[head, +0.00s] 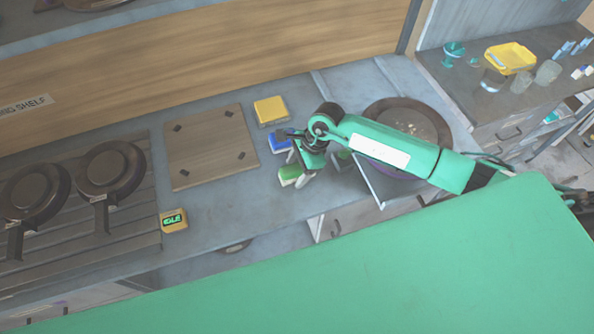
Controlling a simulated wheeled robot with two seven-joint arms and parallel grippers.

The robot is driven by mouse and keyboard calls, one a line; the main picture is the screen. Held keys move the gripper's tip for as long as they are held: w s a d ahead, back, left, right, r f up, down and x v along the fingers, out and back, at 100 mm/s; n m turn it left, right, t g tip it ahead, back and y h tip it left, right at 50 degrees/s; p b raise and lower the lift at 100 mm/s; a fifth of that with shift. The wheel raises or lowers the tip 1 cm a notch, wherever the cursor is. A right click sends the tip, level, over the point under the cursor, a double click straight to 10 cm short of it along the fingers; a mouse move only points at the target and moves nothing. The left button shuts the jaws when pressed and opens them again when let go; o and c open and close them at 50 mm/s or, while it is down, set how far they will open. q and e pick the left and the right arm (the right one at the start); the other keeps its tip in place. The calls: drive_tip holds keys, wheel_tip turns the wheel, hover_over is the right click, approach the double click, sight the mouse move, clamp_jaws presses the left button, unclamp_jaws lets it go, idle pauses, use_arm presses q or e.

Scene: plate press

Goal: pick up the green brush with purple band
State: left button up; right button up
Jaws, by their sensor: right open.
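My right gripper (305,176) hangs over the counter at the end of my green arm, which comes in from the right. It is open, with its fingers pointing down beside a small green block-like item (290,174). I see no clear handle, bristles or purple band on that item, so I cannot tell whether it is the brush. Another bit of green (344,155) shows just right of the gripper, partly hidden by my arm. A purple edge shows under the forearm, too covered to identify. My left gripper is not in view.
A blue item (279,144) and a yellow sponge-like block (270,110) lie behind the gripper. A brown board (209,147), a small display box (174,220) and two dark pans (108,170) are to the left. A large round pan (408,118) sits behind my arm.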

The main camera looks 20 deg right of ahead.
sight(289, 168)
drive_tip(key=c, duration=1.1)
drive_tip(key=shift+r, duration=0.1)
drive_tip(key=shift+r+p, duration=0.3)
drive_tip(key=shift+p, duration=0.4)
wheel_tip(289, 168, up, 6)
drive_tip(key=b, duration=0.3)
drive_tip(key=shift+w+f, duration=0.1)
wheel_tip(289, 168, up, 14)
drive_tip(key=b, duration=0.3)
